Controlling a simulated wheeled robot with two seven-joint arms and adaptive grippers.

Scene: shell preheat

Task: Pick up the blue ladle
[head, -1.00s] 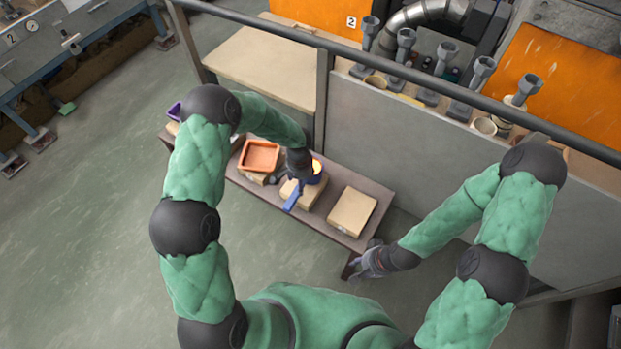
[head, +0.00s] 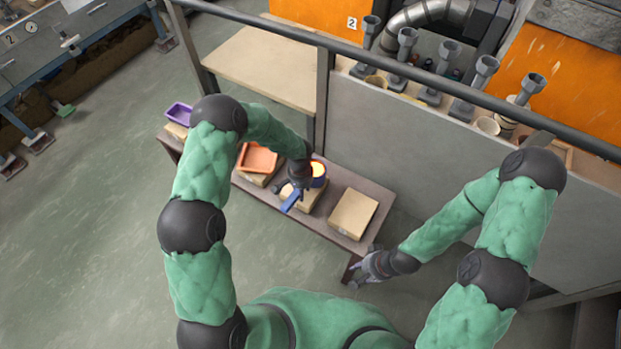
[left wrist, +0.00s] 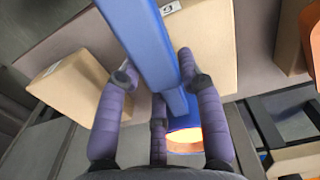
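The blue ladle (head: 292,201) rests on a cardboard box on the low brown bench, its bowl glowing orange inside. In the left wrist view its long blue handle (left wrist: 146,40) runs between my fingers, and the glowing bowl (left wrist: 184,141) shows below. My left gripper (left wrist: 158,66) is over the handle with its fingers spread to either side; firm contact is not clear. In the head view my left gripper (head: 300,184) partly hides the ladle. My right gripper (head: 361,269) is empty, fingers apart, off the bench's near right corner.
The bench (head: 327,223) also holds an orange tray (head: 258,158) on a box, a purple tray (head: 178,113) at the far left, and a bare box (head: 353,214) right of the ladle. A grey panel (head: 420,150) and a rail stand behind. Floor at left is clear.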

